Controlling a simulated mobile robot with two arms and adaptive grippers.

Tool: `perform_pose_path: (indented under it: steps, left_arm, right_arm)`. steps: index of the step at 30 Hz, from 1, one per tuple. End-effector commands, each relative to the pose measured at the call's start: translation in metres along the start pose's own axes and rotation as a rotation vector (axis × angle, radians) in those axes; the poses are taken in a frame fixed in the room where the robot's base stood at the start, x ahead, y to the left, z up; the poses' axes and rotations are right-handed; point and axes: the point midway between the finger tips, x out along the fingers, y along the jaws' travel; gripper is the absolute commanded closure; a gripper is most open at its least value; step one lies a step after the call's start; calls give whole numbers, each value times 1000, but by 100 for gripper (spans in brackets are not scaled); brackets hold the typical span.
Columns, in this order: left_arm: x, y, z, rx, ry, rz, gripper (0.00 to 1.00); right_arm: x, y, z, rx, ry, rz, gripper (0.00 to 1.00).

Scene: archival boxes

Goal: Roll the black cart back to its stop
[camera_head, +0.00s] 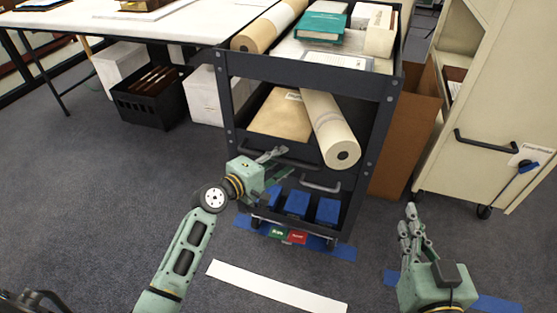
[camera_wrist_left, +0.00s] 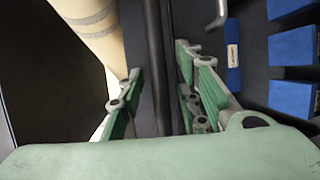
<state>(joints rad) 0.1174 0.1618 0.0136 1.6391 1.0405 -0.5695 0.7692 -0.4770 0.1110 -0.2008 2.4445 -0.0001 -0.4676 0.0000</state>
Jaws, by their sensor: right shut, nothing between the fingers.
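The black cart (camera_head: 307,83) stands upright on casters in the middle of the head view, loaded on several shelves. Blue tape (camera_head: 340,252) lies on the floor under its front, with a green and red label (camera_head: 288,236). My left gripper (camera_head: 279,164) is at the cart's front, near its middle shelf edge and handles. In the left wrist view its fingers (camera_wrist_left: 158,85) are spread, with a dark bar of the cart (camera_wrist_left: 160,50) between or just beyond them; I cannot tell whether they touch it. My right gripper (camera_head: 411,225) is shut and empty, right of the cart, above the floor.
Blue boxes (camera_head: 297,204) sit on the cart's bottom shelf; a paper roll (camera_head: 330,128) sticks out above. A beige cabinet on casters (camera_head: 483,110) and brown board (camera_head: 408,140) stand right. A white strip (camera_head: 275,289) lies in front. A table (camera_head: 150,22) stands back left.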

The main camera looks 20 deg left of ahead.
Motion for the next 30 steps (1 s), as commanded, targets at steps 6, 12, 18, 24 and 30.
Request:
perform_pose_path:
  steps: [6,12,18,24,30]
  left_arm:
    - [0,0,0,0,0,0,82]
    - [0,0,0,0,0,1,100]
    - [0,0,0,-1,0,1,100]
    - [0,0,0,-2,0,1,100]
    - [3,1,-2,-3,0,2,100]
  right_arm:
    - [0,0,0,0,-1,0,100]
    - [0,0,0,0,-2,0,100]
    - [0,0,0,0,-2,1,100]
    - [0,0,1,0,-3,1,100]
    - [0,0,0,0,8,0,100]
